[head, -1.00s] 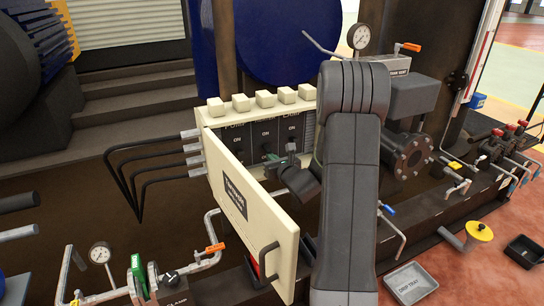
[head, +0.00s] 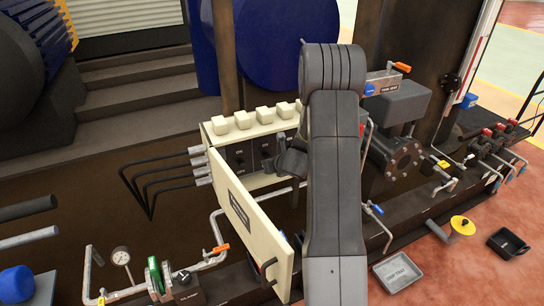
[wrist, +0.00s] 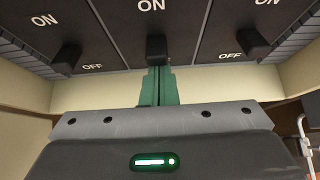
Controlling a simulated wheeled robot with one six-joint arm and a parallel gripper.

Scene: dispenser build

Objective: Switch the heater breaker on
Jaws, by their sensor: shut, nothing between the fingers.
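A cream breaker box (head: 222,132) stands with its door (head: 250,215) swung open toward me. In the wrist view, three dark breakers are side by side. The middle breaker lever (wrist: 156,46) hangs low, with ON printed above it. The left lever (wrist: 66,57) and right lever (wrist: 256,42) also sit low, beside OFF marks. No breaker name is readable, so I cannot tell which is the heater. My gripper (wrist: 157,72) is shut and empty, its green fingertips right below the middle lever; contact is unclear. Its fingers hide the area below that lever. In the head view, my arm covers the box's right part.
The open door stands to the left of my arm. Black cables (head: 160,170) enter the box's left side. Pipes with an orange-handled valve (head: 220,249) run below. A grey drip tray (head: 402,272) lies on the floor at right.

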